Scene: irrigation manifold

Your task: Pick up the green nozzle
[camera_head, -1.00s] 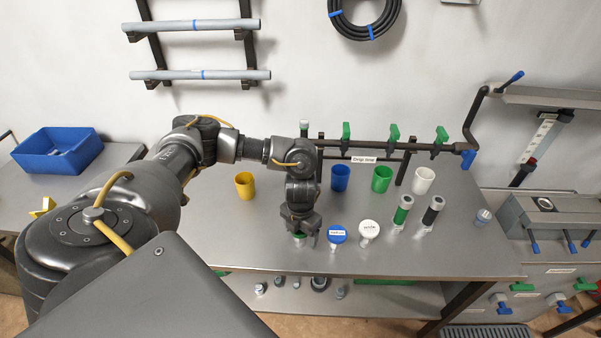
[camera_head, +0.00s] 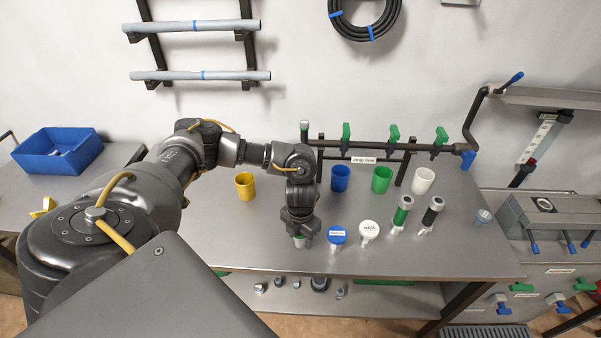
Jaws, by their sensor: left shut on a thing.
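My left gripper (camera_head: 300,236) points down over the front middle of the steel table, left of the blue-topped nozzle. It is shut on the green nozzle (camera_head: 300,243), and only a small pale and green part shows between and below its fingers. The gripper hides the rest, and I cannot tell whether the nozzle is clear of the table. The blue-topped nozzle (camera_head: 337,235) and a white-topped one (camera_head: 369,230) stand just to the right. My right gripper is not in view.
Yellow (camera_head: 245,187), blue (camera_head: 340,178), green (camera_head: 381,180) and white (camera_head: 423,181) cups stand behind. Two cylinders, green-banded (camera_head: 402,214) and black-banded (camera_head: 432,215), stand to the right. A pipe with green valves (camera_head: 394,134) runs along the back. The table's front right is clear.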

